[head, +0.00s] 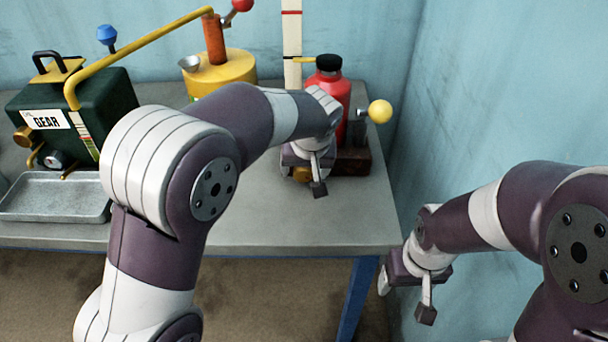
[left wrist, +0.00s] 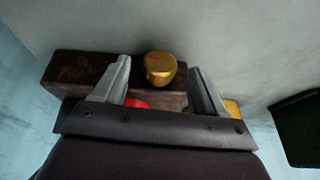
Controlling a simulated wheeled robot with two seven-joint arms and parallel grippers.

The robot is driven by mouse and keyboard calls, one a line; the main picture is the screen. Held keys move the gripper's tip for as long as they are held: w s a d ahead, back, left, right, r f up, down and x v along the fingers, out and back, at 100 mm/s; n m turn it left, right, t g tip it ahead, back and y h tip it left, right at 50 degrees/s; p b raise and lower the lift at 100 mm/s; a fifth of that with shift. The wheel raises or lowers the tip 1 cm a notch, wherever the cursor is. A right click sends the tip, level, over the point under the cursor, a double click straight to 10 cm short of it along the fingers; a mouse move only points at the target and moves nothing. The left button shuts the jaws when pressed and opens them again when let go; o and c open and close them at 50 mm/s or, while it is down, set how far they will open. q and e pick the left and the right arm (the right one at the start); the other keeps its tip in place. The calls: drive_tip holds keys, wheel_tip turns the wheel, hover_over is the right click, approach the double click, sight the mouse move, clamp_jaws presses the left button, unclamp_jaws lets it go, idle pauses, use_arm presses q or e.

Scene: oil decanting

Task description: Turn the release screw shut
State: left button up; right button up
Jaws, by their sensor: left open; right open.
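The release screw shows in the left wrist view as a round brass knob (left wrist: 160,66) with a small red mark on it. It lies between the two spread fingertips of my left gripper (left wrist: 158,72), with a gap visible on each side. In the head view my left gripper (head: 304,178) is low at the front of a red bottle-shaped body (head: 331,92) with a black cap, and it mostly hides the knob. My right gripper (head: 405,298) is open and empty, off the table's right end.
A dark brown block (head: 357,162) and a yellow ball knob (head: 380,111) are beside the red body. At left are a green gear box (head: 115,100), a metal tray (head: 55,197) and a yellow drum pump (head: 222,72). The grey table's (head: 300,228) front is clear.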

sight(303, 172)
use_arm(q)
drive_tip(key=shift+w+a+f, duration=0.1)
drive_tip(key=shift+w+f, duration=0.05)
drive_tip(key=shift+f, duration=0.5)
drive_tip(key=shift+w+f, duration=0.35)
drive_tip(key=shift+f, duration=0.25)
drive_tip(key=shift+s+r, duration=0.1)
drive_tip(key=shift+c, duration=0.9)
drive_tip(key=c, duration=0.9)
drive_tip(key=shift+a+r+h+p, duration=0.2)
drive_tip(key=shift+h+p, duration=0.3)
drive_tip(key=shift+h, duration=0.1)
drive_tip(key=shift+a+n+h+p, duration=0.1)
drive_tip(key=shift+n+h+p, duration=0.25)
drive_tip(key=shift+h, duration=0.25)
drive_tip(key=shift+o, duration=0.2)
drive_tip(key=shift+f+h, duration=0.3)
drive_tip(key=shift+f, duration=0.05)
drive_tip(key=shift+b, duration=0.45)
drive_tip(key=shift+h, duration=0.5)
